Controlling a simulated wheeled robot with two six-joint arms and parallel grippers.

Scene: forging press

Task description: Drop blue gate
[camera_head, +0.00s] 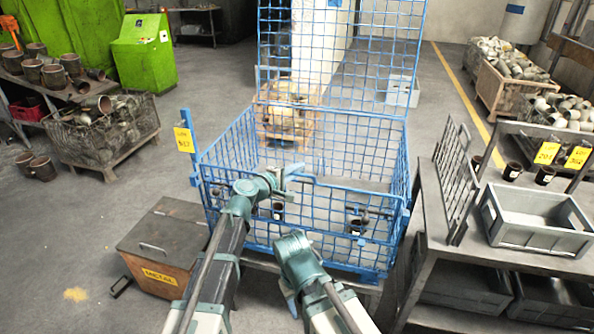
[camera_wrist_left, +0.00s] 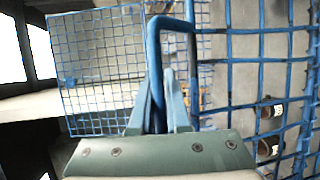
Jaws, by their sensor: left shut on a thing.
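The blue wire-mesh cage (camera_head: 360,150) stands in the middle of the head view, and its front mesh panel, the blue gate (camera_head: 335,245), faces me. My left gripper (camera_head: 290,174) is at the top edge of this front side. In the left wrist view its fingers (camera_wrist_left: 160,100) are closed around a blue bar (camera_wrist_left: 153,60), which bends over in a squared loop. The exact joint of bar and gate is hidden by the gripper. My right gripper (camera_head: 290,298) hangs low in front of the cage, apart from the gate; its jaws are not clear.
A metal box (camera_head: 165,245) stands left of the cage. A workbench with a grey bin (camera_head: 535,222) and a mesh rack (camera_head: 455,178) is close on the right. A tall blue mesh panel (camera_head: 340,50) rises at the back. Dark cups (camera_head: 277,211) show inside the cage.

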